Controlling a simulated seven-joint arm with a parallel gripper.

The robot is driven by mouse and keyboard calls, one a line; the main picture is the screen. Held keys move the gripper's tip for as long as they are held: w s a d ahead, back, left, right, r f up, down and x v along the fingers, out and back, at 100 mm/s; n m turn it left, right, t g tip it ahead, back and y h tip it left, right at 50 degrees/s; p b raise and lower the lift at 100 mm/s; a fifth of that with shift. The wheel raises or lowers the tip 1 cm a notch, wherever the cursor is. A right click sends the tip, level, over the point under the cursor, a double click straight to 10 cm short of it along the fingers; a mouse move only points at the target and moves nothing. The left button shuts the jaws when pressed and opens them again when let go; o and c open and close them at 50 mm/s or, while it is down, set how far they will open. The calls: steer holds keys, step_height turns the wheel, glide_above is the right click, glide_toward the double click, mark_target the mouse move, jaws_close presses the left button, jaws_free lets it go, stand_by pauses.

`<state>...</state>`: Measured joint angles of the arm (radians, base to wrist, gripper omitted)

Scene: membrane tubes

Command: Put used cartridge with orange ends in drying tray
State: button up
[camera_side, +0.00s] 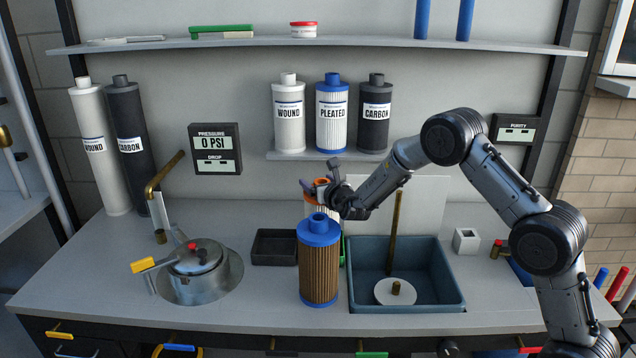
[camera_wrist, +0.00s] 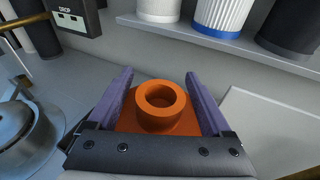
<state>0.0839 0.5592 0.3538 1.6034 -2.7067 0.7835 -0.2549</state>
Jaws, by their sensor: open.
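The cartridge with orange ends (camera_side: 316,208) stands upright on the counter, mostly hidden behind a brown pleated cartridge with blue ends (camera_side: 319,265). In the wrist view its orange top and round neck (camera_wrist: 160,124) sit between my purple fingers. My gripper (camera_side: 318,184) is open at the top of this cartridge, one finger on each side; the wrist view also shows the open gripper (camera_wrist: 159,75). I cannot tell whether the fingers touch it. A shallow black tray (camera_side: 256,258) lies left of the blue-ended cartridge. Which container is the drying tray is not marked.
A blue-grey basin (camera_side: 455,298) with a brass rod and white disc is right of the cartridges. A metal housing (camera_side: 197,275) stands at left. A wall shelf (camera_side: 275,156) holds labelled cartridges behind. A small white block (camera_side: 466,240) is at right.

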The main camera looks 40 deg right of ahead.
steer(key=v, duration=1.2)
steer(key=s+d+r+m+g+h, duration=0.3)
steer(key=s+d+r+m+g, duration=0.15)
steer(key=s+m, duration=0.5)
steer(key=s+d+r+m+g+h, duration=0.3)
steer(key=s+d+r+m, duration=0.2)
steer(key=s+m, duration=0.4)
steer(key=s+a+f+m+g+y, duration=0.1)
steer(key=s+a+f+m+y, duration=0.2)
steer(key=s+a+m+y, duration=0.8)
steer(key=s+a+m, duration=0.2)
steer(key=s+a, duration=0.4)
steer(key=s, duration=0.2)
steer(key=shift+s+y, duration=0.3)
steer(key=shift+y, duration=0.1)
steer(key=shift+a+f, duration=0.1)
steer(key=shift+f, duration=0.05)
